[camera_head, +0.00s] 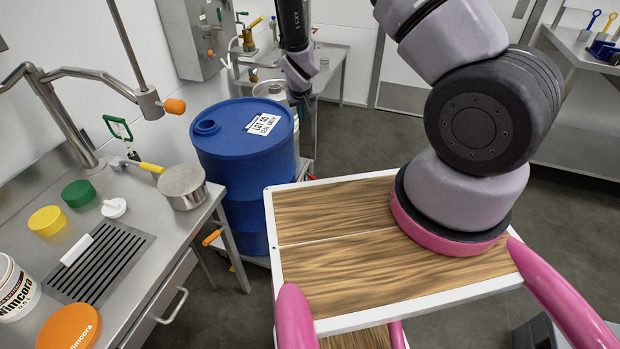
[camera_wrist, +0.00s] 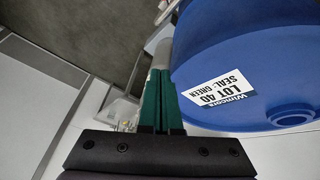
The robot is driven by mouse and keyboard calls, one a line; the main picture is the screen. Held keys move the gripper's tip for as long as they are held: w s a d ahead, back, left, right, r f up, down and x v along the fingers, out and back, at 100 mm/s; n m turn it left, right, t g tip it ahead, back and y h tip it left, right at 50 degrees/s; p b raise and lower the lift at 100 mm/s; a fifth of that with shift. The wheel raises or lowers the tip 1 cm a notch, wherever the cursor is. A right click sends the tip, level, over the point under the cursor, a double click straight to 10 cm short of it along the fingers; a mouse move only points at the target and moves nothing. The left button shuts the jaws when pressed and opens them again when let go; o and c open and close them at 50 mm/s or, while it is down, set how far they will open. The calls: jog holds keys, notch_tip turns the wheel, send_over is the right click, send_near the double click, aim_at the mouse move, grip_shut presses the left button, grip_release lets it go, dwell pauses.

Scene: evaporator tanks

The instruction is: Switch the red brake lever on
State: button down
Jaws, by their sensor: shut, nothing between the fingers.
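I cannot make out a red brake lever in either view. An orange-tipped handle (camera_head: 212,237) sticks out low beside the steel bench, left of the blue drum. My gripper (camera_head: 306,101) is beyond the drum in the head view, partly small and hard to see there. In the wrist view its green fingers (camera_wrist: 163,92) lie close together, shut and empty. They point past the edge of the blue drum, which carries a white "LOT 40" label.
The bench holds a steel pot (camera_head: 183,186) and coloured lids. A back bench (camera_head: 325,62) stands behind the drum. Open grey floor (camera_head: 375,135) lies to the right of it.

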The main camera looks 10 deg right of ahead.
aim_at(310, 177)
jog(key=s+f+n, duration=0.2)
jog(key=f, duration=0.8)
jog(key=s+d+f+n, duration=0.1)
jog(key=s+f+n, duration=0.1)
jog(key=f, duration=0.8)
jog(key=shift+s+f+t+h, duration=0.3)
jog(key=shift+s+f+t, duration=0.1)
jog(key=shift+s, duration=0.1)
jog(key=shift+d, duration=0.1)
jog(key=x, duration=1)
